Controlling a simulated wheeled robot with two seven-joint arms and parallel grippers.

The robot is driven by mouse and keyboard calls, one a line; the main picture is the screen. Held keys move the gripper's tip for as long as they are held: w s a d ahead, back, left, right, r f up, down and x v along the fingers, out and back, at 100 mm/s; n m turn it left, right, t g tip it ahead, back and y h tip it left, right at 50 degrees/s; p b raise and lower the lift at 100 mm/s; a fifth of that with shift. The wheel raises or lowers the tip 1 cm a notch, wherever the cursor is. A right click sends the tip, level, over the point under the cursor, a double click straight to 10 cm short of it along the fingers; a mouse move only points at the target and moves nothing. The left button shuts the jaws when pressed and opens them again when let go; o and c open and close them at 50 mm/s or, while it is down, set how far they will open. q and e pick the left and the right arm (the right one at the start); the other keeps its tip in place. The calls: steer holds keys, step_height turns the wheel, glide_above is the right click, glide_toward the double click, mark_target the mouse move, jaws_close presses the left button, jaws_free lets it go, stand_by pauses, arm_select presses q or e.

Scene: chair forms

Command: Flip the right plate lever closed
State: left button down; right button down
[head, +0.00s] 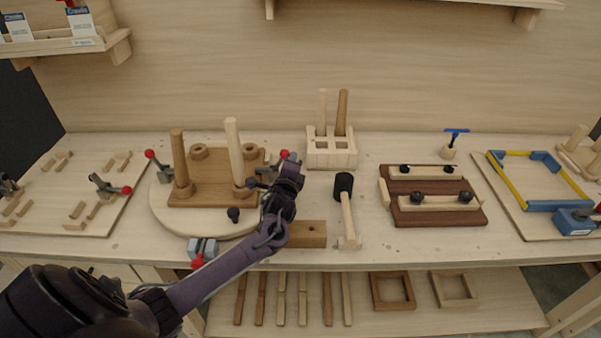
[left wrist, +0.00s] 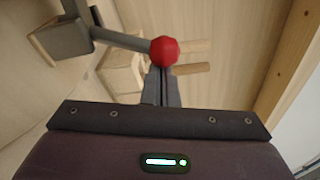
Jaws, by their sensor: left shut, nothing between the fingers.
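The brown plate (head: 211,187) lies on a pale round board (head: 170,212), with upright pegs on it. The right plate lever's red knob (head: 284,154) shows just above my left gripper (head: 289,168), which hides part of the lever. In the left wrist view, the red knob (left wrist: 164,51) sits at the tips of my left gripper (left wrist: 162,75). A grey lever arm (left wrist: 120,39) runs left from the knob to its clamp body (left wrist: 68,38). The left gripper's fingers are together and empty. I cannot tell whether they touch the knob. My right gripper is out of view.
The left plate lever (head: 150,154) and a front clamp (head: 202,248) stand at the round board's edge. A wooden block (head: 309,234), mallet (head: 347,212) and slotted peg holder (head: 331,154) are to the right. The bench front between mallet and dark clamping board (head: 435,212) is clear.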

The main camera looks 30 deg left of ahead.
arm_select(q)
steer(key=shift+s+a+r, duration=0.15)
steer(key=shift+a+r, duration=0.1)
steer(key=shift+r, duration=0.1)
steer(key=shift+a, duration=0.1)
steer(key=shift+s+p, duration=0.15)
steer(key=shift+p, duration=0.2)
